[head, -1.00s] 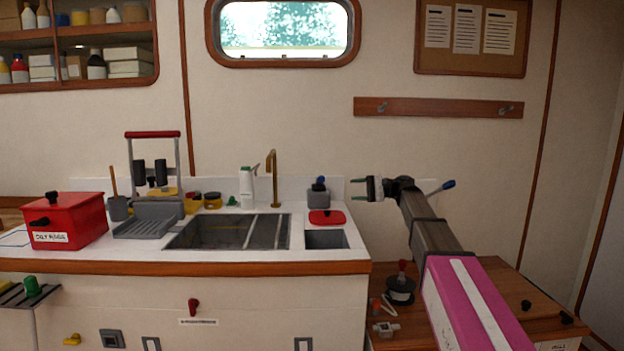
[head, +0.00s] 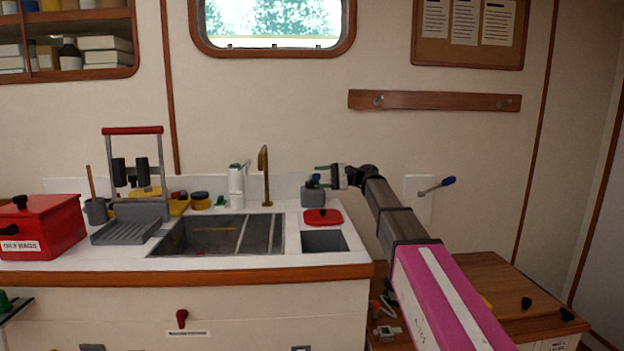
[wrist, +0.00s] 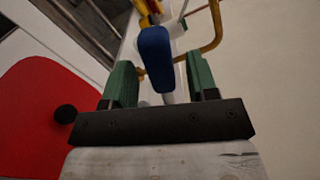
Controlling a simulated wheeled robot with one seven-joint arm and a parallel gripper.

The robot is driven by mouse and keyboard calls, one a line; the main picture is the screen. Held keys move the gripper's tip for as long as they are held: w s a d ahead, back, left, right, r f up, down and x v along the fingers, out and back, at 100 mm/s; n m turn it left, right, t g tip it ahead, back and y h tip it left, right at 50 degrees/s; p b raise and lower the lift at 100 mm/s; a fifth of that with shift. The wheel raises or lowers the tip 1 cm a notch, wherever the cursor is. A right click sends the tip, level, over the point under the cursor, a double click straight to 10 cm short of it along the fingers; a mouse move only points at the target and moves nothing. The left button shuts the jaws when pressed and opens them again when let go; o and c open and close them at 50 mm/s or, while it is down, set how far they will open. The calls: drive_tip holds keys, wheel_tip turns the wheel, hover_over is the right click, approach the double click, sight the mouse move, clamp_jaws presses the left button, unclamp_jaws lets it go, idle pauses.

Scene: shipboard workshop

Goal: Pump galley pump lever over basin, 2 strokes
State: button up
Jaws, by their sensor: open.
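A short grey pump body (head: 314,197) with a blue-gripped lever (head: 316,179) stands on the counter behind the red lid, right of the basin (head: 215,236). My gripper (head: 322,173) is open at the blue grip, reaching in from the right. In the wrist view the blue grip (wrist: 168,52) shows between the two green fingers of my gripper (wrist: 163,82), with a gap beside each. I cannot tell how deep it sits between them. Pale parts show behind the grip. The lower pump body is hidden in the wrist view.
A brass tap (head: 265,175) and a white dispenser (head: 236,185) stand behind the basin. A red lid (head: 323,217) lies close in front of the pump. A wall lever (head: 437,186) is at right. A red bin (head: 42,227) stands left.

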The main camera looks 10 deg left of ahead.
drive_tip(key=shift+x, duration=1.6)
drive_tip(key=c, duration=0.9)
drive_tip(key=shift+r, duration=0.1)
